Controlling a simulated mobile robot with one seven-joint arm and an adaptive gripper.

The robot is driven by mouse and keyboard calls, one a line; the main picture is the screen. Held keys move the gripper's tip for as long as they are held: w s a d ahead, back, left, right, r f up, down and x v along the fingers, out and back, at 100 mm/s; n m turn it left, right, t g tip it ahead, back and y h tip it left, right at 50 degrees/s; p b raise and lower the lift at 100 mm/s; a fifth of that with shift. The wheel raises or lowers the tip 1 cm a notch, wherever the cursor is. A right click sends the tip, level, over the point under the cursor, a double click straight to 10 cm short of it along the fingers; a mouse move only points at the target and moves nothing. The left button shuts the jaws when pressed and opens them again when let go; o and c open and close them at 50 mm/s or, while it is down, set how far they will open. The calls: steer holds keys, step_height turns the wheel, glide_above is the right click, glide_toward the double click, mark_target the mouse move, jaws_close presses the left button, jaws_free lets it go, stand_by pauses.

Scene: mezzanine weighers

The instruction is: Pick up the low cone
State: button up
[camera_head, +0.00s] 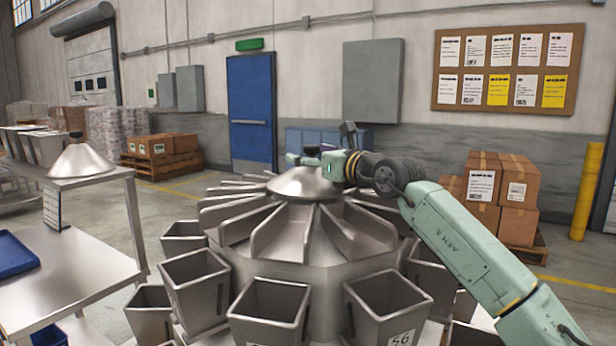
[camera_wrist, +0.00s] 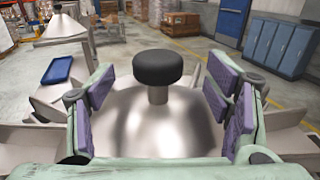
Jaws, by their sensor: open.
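A wide, shallow steel cone (camera_head: 303,183) sits on top of the round weigher in the head view, its black knob (camera_head: 312,150) upward. In the wrist view this low cone (camera_wrist: 150,130) fills the middle, with its black knob (camera_wrist: 157,68) on a short stem. My gripper (camera_head: 322,160) is at the knob's height, over the cone. In the wrist view my gripper (camera_wrist: 160,95) is open, its purple pads to the left and right of the knob and stem, apart from them. The cone's near edge is hidden by my gripper.
A second, steeper cone (camera_head: 82,160) stands on a steel shelf (camera_head: 95,178) at the left. Radial troughs (camera_head: 250,222) and several hopper buckets (camera_head: 268,305) surround the weigher. A blue tray (camera_head: 14,255) lies on the left table. Cartons (camera_head: 500,190) stand behind my arm.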

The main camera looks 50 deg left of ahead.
steer(key=shift+s+d+r, duration=0.1)
steer(key=shift+d+r, duration=0.1)
steer(key=shift+c, duration=0.4)
steer(key=shift+f, duration=0.15)
jaws_close()
stand_by(0.7)
